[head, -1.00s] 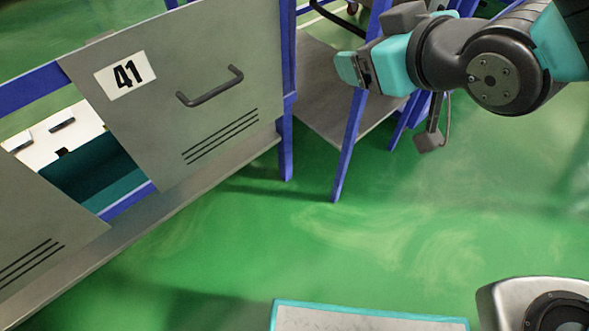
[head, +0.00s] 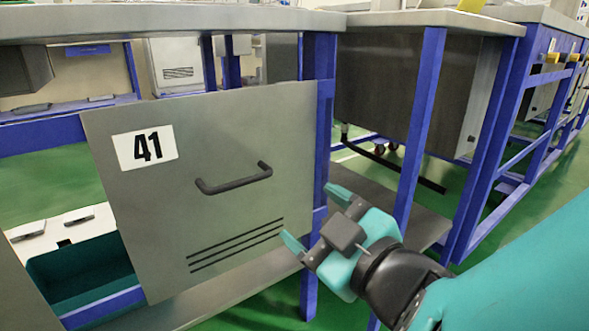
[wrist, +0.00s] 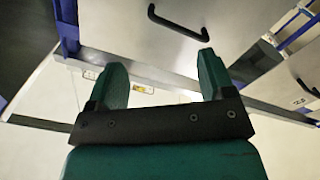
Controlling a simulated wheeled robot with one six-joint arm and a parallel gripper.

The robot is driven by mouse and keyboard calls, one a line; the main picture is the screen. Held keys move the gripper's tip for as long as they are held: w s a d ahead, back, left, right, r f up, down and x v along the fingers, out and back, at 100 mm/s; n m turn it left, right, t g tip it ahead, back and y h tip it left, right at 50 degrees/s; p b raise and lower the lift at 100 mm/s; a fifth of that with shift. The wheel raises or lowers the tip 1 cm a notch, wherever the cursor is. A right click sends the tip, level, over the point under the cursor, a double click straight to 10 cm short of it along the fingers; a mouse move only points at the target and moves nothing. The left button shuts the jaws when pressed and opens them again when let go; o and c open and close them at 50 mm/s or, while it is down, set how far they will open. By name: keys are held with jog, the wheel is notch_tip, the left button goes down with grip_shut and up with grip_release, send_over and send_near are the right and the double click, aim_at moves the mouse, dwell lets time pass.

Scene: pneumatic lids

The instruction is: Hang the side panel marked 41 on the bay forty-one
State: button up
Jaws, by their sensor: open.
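The side panel marked 41 (head: 235,150) is a flat grey sheet with a white number label, a dark bar handle (head: 234,180) and several slots. It stands upright at the side of a blue-framed bench (head: 320,60), below the worktop; I cannot tell whether it is hooked on. No separate sign for bay forty-one is readable. My gripper (head: 314,217) is open and empty, near the panel's lower right edge in the head view. In the wrist view its two green fingers (wrist: 161,65) are apart, with a grey panel and a dark handle (wrist: 178,22) beyond them, not touching.
Another grey panel (head: 20,300) stands at the lower left. A teal bin (head: 80,270) shows in the gap between the panels. A blue post (head: 313,270) and a low shelf (head: 235,290) are close to my gripper. More blue-framed benches stand at the right.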

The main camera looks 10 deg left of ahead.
aim_at(267, 173)
jog(key=p+x, duration=1.2)
jog(key=x, duration=0.1)
jog(key=shift+r, duration=0.2)
jog(key=shift+w+a+f+p, duration=0.25)
jog(key=shift+w+a+p, duration=0.35)
jog(key=shift+a, duration=0.1)
grip_shut()
jog(key=shift+r+p, duration=1.3)
jog(key=shift+r, duration=0.3)
jog(key=shift+f, duration=0.1)
